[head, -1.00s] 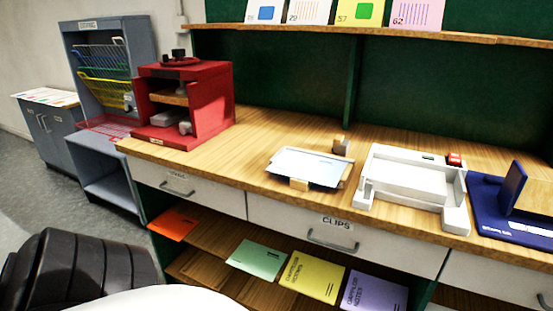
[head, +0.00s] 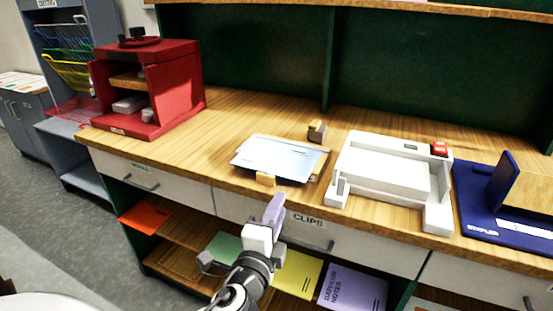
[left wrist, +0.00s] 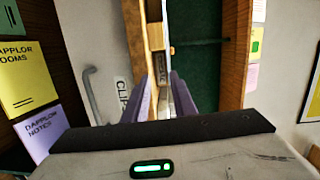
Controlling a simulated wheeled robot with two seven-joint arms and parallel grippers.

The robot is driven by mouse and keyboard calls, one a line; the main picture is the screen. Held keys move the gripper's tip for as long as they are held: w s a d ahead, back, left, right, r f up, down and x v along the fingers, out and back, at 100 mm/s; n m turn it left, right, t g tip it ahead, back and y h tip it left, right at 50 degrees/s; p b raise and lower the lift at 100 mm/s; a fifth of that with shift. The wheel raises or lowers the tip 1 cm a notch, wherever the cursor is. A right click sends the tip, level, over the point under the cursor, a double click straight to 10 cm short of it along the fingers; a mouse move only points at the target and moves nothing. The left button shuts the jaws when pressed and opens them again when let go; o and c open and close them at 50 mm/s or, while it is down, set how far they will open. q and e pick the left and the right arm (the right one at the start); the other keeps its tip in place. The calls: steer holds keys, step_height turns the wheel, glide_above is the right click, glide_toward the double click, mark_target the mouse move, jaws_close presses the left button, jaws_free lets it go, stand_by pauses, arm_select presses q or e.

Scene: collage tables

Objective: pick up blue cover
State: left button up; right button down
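A pale blue flat cover (head: 280,157) lies on the wooden counter, with a small wooden block (head: 265,179) at its front edge. My left gripper (head: 274,209) is in front of the counter's edge, below and apart from the cover. In the left wrist view its two lavender fingers (left wrist: 166,98) stand apart, with the counter edge beyond them. Nothing shows held between them. I cannot clearly make out the cover in that view. My right gripper is not in view.
A white tray-like device (head: 390,172) stands right of the cover, then a dark blue stapler base (head: 490,215). A red cabinet (head: 178,90) stands left. The drawer (head: 240,210) and shelf with colored booklets are below.

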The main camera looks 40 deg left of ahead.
mark_target(287, 177)
arm_select(q)
steer(key=shift+y, duration=0.4)
steer(key=x, duration=0.3)
steer(key=r+p+x, duration=0.1)
steer(key=x, duration=0.6)
steer(key=shift+w+a+r, duration=0.2)
steer(key=shift+r, duration=0.1)
jaws_close()
